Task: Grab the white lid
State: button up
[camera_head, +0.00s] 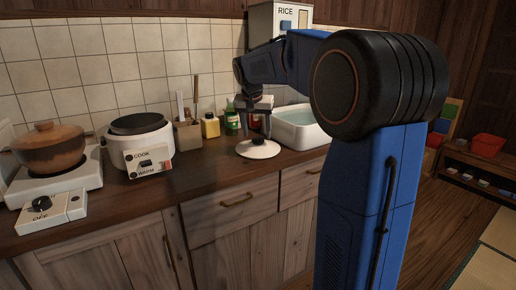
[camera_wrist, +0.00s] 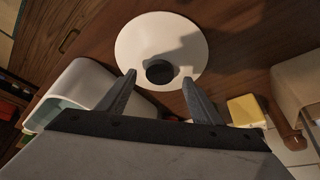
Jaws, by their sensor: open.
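The white lid (camera_head: 259,149) lies on the wooden counter in the head view, in front of the bottles. It is a round white disc with a dark knob. In the wrist view the white lid (camera_wrist: 140,42) is near the top middle, with its dark knob (camera_wrist: 161,72) facing the camera. My gripper (camera_head: 257,128) is just above the lid in the head view. In the wrist view my open gripper (camera_wrist: 160,88) has one finger on each side, with the knob close to the gap between the fingertips. Whether the fingers touch the lid cannot be told.
A white basin (camera_head: 297,133) stands right of the lid. A yellow container (camera_head: 210,126) and a green bottle (camera_head: 231,121) stand behind it. The rice cooker (camera_head: 138,143) and a stove with a brown pot (camera_head: 50,150) are further left. Counter left of the lid is clear.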

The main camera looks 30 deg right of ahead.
jog(key=shift+x, duration=1.25)
jog(key=shift+c, duration=0.7)
grip_shut()
jog(key=shift+r, duration=0.1)
